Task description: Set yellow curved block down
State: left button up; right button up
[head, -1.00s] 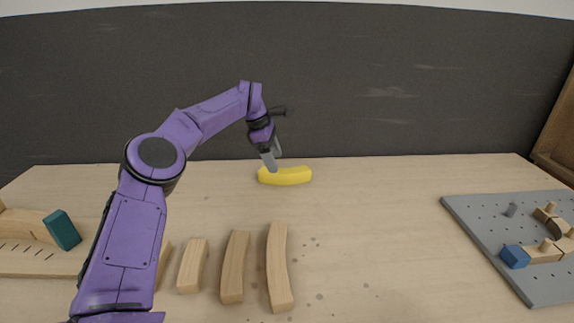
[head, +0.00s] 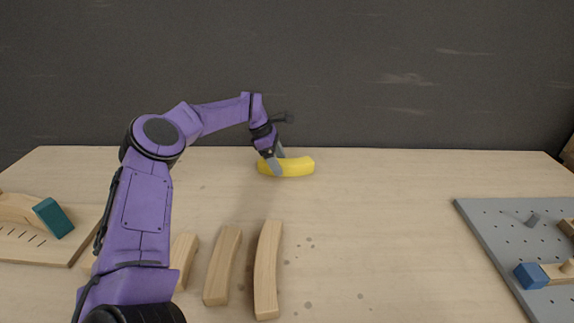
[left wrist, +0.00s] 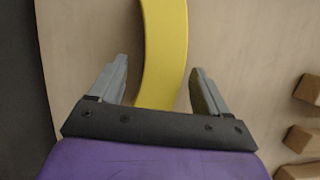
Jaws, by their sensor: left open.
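The yellow curved block (head: 298,167) lies on the table near its back edge in the head view. In the left wrist view the yellow curved block (left wrist: 165,45) runs between my two fingers, with a gap on each side. My left gripper (head: 275,168) is open around the block's left part; it also shows in the left wrist view (left wrist: 158,88). The block's lower end in the wrist view is hidden by the gripper body. My right gripper is not in view.
Several plain wooden curved blocks (head: 267,270) lie at the front, partly behind my arm. A slotted wooden board with a teal-ended piece (head: 53,218) is at left. A grey pegboard (head: 490,225) with a blue block (head: 531,276) is at right. The middle right table is clear.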

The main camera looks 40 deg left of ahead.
pick_arm(q)
jog(key=shift+w+d+f, duration=0.1)
jog(key=shift+d+f, duration=0.05)
jog(key=shift+f, duration=0.15)
jog(key=shift+r, duration=0.1)
jog(key=c, duration=1.3)
